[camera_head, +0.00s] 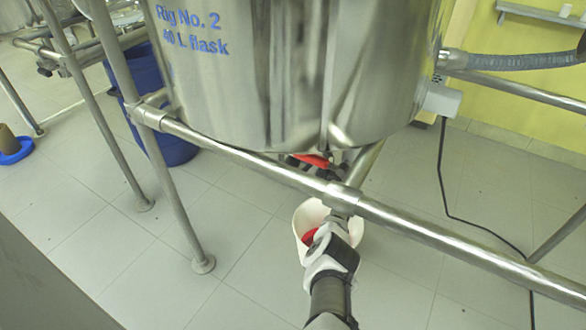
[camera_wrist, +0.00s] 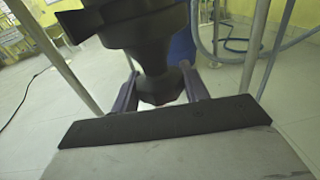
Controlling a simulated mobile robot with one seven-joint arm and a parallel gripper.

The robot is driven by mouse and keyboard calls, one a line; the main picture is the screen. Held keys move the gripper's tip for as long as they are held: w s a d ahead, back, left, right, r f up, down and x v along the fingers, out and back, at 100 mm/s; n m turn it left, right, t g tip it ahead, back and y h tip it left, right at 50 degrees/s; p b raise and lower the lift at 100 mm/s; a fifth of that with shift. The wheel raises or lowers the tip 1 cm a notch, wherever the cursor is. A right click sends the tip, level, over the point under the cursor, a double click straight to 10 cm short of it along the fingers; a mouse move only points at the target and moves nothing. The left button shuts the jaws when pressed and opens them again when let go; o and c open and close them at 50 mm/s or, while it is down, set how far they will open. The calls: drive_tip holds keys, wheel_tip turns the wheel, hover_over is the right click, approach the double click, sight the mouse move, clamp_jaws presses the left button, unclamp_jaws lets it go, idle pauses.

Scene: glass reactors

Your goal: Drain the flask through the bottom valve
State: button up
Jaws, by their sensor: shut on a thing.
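The flask is a large steel vessel (camera_head: 290,60) marked "Rig No. 2, 40 L flask". Under its bottom, a red valve part (camera_head: 312,160) with dark fittings shows in the head view, partly hidden by the frame rail. My gripper (camera_head: 332,232) reaches up from below near that rail, and its tips are hard to make out there. In the wrist view my gripper (camera_wrist: 160,88) has a finger on each side of the dark tapered lower end of the valve (camera_wrist: 158,72) and is shut on it. A little red shows low between the fingers.
A white open container (camera_head: 304,214) with something red at its edge shows behind my gripper. Steel frame rails (camera_head: 430,238) cross in front of the flask. A blue bin (camera_head: 165,140) stands behind the left leg. A black cable (camera_head: 452,215) lies on the tiled floor at right.

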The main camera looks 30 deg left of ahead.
drive_tip(key=shift+w+f+n+g+b, duration=0.1)
drive_tip(key=shift+n+g+b, duration=1.4)
drive_tip(key=shift+b, duration=2.6)
drive_tip(key=shift+r+g+b, duration=0.2)
drive_tip(key=shift+g+b, duration=0.1)
drive_tip(key=shift+g, duration=0.2)
drive_tip(key=o, duration=0.8)
drive_tip(key=shift+c, duration=0.2)
drive_tip(key=shift+d, duration=0.1)
drive_tip(key=d+p, duration=0.1)
drive_tip(key=d, duration=0.6)
drive_tip(key=shift+w+d+p, duration=0.35)
drive_tip(key=shift+w+d, duration=0.05)
drive_tip(key=shift+w, duration=0.05)
drive_tip(key=shift+f, duration=0.1)
